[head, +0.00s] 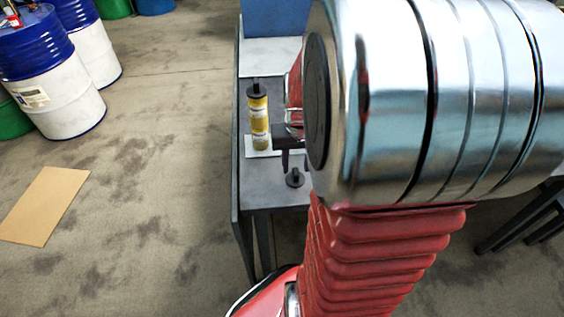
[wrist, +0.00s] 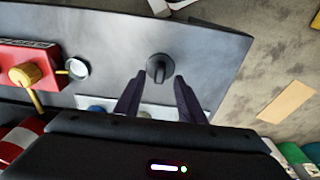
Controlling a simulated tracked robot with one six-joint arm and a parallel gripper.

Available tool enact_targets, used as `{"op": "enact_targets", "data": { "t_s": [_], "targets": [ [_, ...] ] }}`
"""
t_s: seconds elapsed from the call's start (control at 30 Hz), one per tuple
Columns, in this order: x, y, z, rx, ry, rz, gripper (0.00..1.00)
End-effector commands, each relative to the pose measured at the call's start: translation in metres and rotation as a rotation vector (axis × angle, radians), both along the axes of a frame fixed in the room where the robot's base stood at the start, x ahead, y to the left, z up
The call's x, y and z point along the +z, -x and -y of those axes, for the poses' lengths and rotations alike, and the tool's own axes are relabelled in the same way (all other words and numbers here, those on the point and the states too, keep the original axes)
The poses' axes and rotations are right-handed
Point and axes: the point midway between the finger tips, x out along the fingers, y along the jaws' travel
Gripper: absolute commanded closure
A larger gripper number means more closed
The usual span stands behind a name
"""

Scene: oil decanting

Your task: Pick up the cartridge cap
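The cartridge cap (head: 295,178) is a small black disc with a raised grip, lying on the grey table near its front left part. In the wrist view the cap (wrist: 159,68) lies just beyond and between my fingertips. My gripper (wrist: 156,80) is open, with its two dark fingers apart and nothing between them. In the head view my gripper (head: 293,168) is above the cap, partly hidden behind my arm. A yellow cartridge (head: 259,120) with a black top stands upright on a white plate behind the cap.
The grey table (head: 262,190) has a free left edge. A red device with a yellow knob (wrist: 28,75) is at the left of the wrist view. A blue container (head: 275,18) stands at the back. Blue-white barrels (head: 60,100) and flat cardboard (head: 42,205) are on the floor.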

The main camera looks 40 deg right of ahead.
Motion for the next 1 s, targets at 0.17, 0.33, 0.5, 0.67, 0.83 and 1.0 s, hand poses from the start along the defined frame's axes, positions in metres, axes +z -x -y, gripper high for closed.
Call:
{"op": "enact_targets", "data": {
  "t_s": [0.17,0.33,0.5,0.67,0.83,1.0],
  "targets": [
    [-0.020,-0.001,0.001,0.000,-0.002,-0.002,0.64],
    [-0.023,-0.002,0.001,0.000,0.000,0.000,0.64],
    [-0.023,-0.002,0.001,0.000,0.000,0.000,0.64],
    [-0.023,-0.002,0.001,0.000,0.000,0.000,0.64],
    [-0.023,-0.002,0.001,0.001,0.000,0.000,0.68],
    [-0.023,-0.002,0.001,0.001,0.000,0.000,0.80]
  ]
}}
